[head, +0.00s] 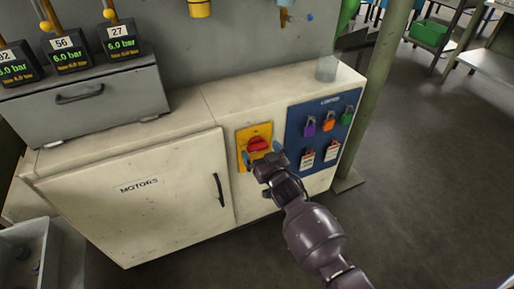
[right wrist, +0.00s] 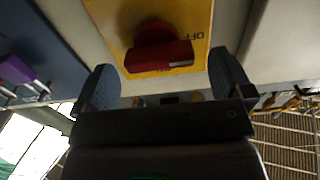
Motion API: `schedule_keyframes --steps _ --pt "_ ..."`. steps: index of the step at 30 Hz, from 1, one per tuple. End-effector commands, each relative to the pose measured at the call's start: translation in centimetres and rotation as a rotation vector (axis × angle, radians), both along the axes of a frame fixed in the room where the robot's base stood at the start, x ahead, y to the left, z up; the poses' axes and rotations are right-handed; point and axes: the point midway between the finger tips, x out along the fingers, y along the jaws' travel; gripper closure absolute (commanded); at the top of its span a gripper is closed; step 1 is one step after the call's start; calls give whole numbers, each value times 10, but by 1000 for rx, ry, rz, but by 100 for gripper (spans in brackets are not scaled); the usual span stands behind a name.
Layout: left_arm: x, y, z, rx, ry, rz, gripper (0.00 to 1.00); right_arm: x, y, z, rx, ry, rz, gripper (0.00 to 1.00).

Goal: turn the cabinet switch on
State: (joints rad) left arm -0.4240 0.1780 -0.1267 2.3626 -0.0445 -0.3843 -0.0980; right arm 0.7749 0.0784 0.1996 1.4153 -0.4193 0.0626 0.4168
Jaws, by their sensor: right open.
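The cabinet switch is a red rotary handle (head: 258,144) on a yellow plate (head: 243,133) on the front of the cream cabinet. In the right wrist view the red handle (right wrist: 160,54) lies crosswise on the yellow plate (right wrist: 190,15), with the word OFF at the plate's right side. My right gripper (head: 262,160) is in front of the plate, just at the handle's lower edge in the head view. In the right wrist view its two blue-grey fingertips (right wrist: 160,80) are apart, one on each side of the handle, with gaps. My left gripper is not in view.
The cabinet door marked MOTORS (head: 130,195) with its black handle (head: 219,190) is to the left. A blue lockout board (head: 325,115) with padlocks and tags is close on the right. A clear cup (head: 326,68) stands on the cabinet top. Floor to the right is open.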

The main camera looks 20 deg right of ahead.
Motion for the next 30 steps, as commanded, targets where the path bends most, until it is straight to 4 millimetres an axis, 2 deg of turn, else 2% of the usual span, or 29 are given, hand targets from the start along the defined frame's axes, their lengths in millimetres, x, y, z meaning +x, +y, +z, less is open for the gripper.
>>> schedule_keyframes --steps 7,19,28,30 --pt "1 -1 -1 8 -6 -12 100 21 0 -2 -2 2 -1 2" --pt "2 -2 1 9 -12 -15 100 25 0 0 -1 -1 0 4" --pt "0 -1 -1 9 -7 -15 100 25 0 0 -1 0 0 50" --pt "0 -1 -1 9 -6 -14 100 25 0 0 -1 0 0 51"
